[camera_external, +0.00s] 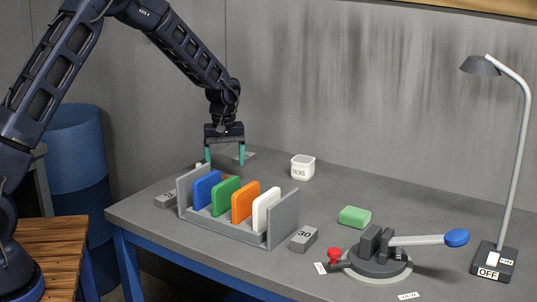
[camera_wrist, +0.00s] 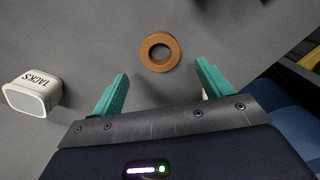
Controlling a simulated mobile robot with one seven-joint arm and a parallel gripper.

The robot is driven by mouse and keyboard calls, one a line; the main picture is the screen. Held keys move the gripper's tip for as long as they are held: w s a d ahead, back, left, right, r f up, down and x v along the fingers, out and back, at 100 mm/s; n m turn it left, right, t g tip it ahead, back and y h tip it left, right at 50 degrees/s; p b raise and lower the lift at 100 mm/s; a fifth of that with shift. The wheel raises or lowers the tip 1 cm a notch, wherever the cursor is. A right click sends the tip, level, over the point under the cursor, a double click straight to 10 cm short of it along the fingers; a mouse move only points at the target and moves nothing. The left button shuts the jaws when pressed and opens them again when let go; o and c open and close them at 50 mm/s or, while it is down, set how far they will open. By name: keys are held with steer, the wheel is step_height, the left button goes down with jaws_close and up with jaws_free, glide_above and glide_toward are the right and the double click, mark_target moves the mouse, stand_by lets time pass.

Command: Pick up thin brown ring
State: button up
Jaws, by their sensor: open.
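The thin brown ring (camera_wrist: 146,58) lies flat on the grey table in the wrist view, with grey tabletop showing through its hole. It sits just beyond my gripper (camera_wrist: 163,72), roughly in line with the gap between the two teal fingers. The fingers are apart and nothing is between them. In the external view my gripper (camera_external: 225,158) points down behind the rack of coloured panels, near the table's far left. The ring is mostly or wholly hidden there by the rack.
The rack (camera_external: 283,219) holds blue, green, orange and white panels in front of my gripper. A white TACKS tub (camera_external: 303,168) stands to its right; it also shows in the wrist view (camera_wrist: 32,94). A green block (camera_external: 354,217), a clamp (camera_external: 378,262) and a lamp (camera_external: 494,261) are further right.

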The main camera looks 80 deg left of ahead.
steer(key=shift+d+f, duration=0.15)
steer(key=shift+f, duration=1.15)
steer(key=shift+d+f, duration=0.15)
steer(key=shift+f, duration=1.15)
steer(key=c, duration=1.2)
steer(key=shift+r, duration=0.15)
